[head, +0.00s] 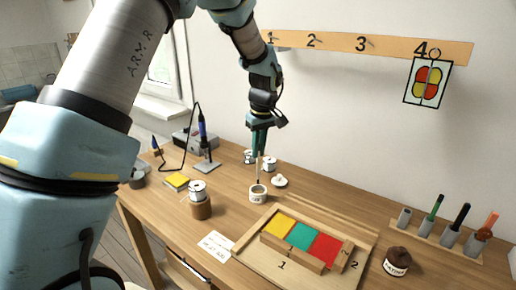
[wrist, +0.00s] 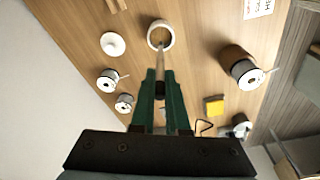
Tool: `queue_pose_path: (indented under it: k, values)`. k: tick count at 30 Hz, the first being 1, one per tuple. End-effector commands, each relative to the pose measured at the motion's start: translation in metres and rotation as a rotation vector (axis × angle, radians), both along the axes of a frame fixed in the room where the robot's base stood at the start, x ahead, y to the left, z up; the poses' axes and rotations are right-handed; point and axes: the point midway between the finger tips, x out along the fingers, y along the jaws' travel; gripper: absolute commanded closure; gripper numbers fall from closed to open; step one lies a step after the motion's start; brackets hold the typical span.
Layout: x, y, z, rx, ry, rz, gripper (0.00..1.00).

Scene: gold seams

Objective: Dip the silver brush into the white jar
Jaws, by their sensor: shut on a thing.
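My gripper (head: 260,152) points down over the desk and is shut on the thin brush (head: 259,170). In the wrist view the brush (wrist: 161,62) runs out from between the green fingers (wrist: 160,92). The small white jar (head: 258,195) stands open and upright on the desk, directly below the gripper. In the wrist view the brush's far end overlaps the opening of the jar (wrist: 151,36). The tip is at the mouth; I cannot tell whether it is inside. The brush's silver colour is hard to make out.
A white lid (head: 280,182) lies right of the jar. Spools (head: 269,164) stand behind, and another sits on a brown holder (head: 200,207) to the left. A soldering iron stand (head: 206,163) is back left. A wooden tray with coloured tiles (head: 335,276) fills the front.

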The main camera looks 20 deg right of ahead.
Motion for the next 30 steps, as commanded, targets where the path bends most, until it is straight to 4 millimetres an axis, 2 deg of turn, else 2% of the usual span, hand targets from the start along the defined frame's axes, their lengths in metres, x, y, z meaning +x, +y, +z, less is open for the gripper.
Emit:
queue_pose_path:
  k: [11,24,30]
  values:
    - [0.0,0.0,-0.001,-0.001,0.0,0.0,1.0]
    - [0.0,0.0,-0.03,-0.001,0.0,0.0,1.0]
    - [0.0,0.0,-0.033,-0.001,-0.001,0.0,1.0]
